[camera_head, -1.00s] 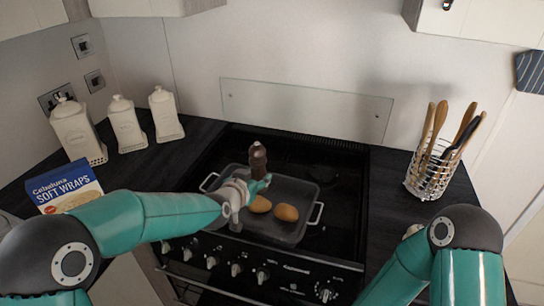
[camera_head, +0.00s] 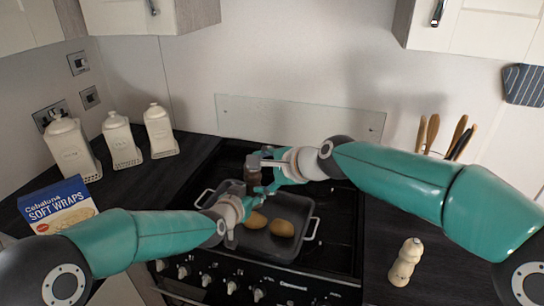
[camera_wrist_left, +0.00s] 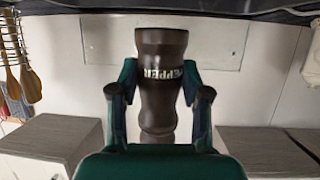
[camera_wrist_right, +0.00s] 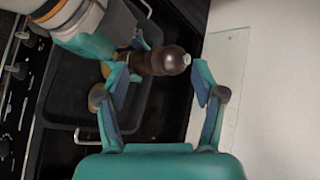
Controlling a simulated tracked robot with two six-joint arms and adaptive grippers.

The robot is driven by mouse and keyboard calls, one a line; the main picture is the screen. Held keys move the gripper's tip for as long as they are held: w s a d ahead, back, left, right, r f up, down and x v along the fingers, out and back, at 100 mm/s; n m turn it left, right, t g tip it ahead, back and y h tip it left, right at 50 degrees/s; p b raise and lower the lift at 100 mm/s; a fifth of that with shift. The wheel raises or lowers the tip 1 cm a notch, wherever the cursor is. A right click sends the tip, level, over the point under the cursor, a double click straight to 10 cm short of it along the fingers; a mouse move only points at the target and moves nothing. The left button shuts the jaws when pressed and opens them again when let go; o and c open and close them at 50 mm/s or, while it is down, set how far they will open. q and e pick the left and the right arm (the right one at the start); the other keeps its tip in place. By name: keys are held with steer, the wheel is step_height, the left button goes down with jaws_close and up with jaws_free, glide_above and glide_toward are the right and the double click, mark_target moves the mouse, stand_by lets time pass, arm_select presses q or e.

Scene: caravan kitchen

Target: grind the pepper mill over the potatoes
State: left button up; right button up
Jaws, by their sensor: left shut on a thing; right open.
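The dark brown pepper mill (camera_head: 252,176) is above the back left part of the grey roasting tray (camera_head: 300,245). Two potatoes (camera_head: 282,228) lie in the tray. My left gripper (camera_head: 252,194) is shut on the mill; in the left wrist view the fingers (camera_wrist_left: 157,88) clasp its labelled body. The label reads upside down there, with the whole view inverted. My right gripper (camera_head: 263,174) is open at the mill's upper part. In the right wrist view its fingers (camera_wrist_right: 162,80) stand on either side of the mill's knobbed top (camera_wrist_right: 172,60), with a gap on the right.
The tray sits on the black hob (camera_head: 335,255). A cream mill-shaped item (camera_head: 405,262) stands on the right counter. Cream canisters (camera_head: 122,140) and a wraps box (camera_head: 58,204) are on the left. A glass splashback (camera_head: 300,118) is behind.

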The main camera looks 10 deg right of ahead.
steer(key=w+d+r+m+g, duration=0.1)
steer(key=w+d+m+g, duration=0.2)
steer(key=m, duration=0.7)
steer(key=shift+y, duration=0.3)
steer(key=shift+w+r+x, duration=0.15)
steer(key=shift+x, duration=1.95)
steer(key=shift+w+r+x, duration=0.15)
steer(key=shift+x, duration=1.95)
steer(key=shift+a, duration=0.1)
steer(key=c, duration=0.9)
steer(key=m+t+h, duration=0.1)
steer(key=m, duration=0.1)
steer(key=shift+s+m+t+h, duration=0.1)
steer(key=shift+m+t+h, duration=0.6)
steer(key=shift+m+h, duration=0.2)
steer(key=shift+m, duration=0.2)
steer(key=o, duration=0.9)
